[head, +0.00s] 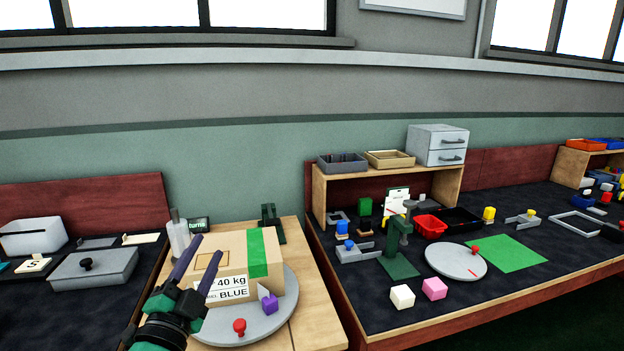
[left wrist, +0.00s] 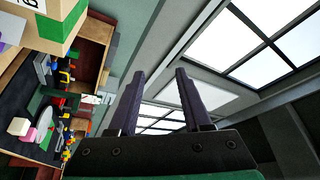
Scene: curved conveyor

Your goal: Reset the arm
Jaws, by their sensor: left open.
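My left gripper (head: 188,262) comes in from the lower left in the head view, its two dark purple fingers spread apart and pointing up. It is in front of the left side of a cardboard box (head: 228,249) with a green stripe and a label. In the left wrist view the fingers (left wrist: 157,103) stand apart with nothing between them. The box also shows at the upper left of that view (left wrist: 45,22). My right gripper is in neither view.
A grey lidded container (head: 95,268) stands left. A dark bench (head: 383,302) at right holds a green stand (head: 398,262), blocks and trays.

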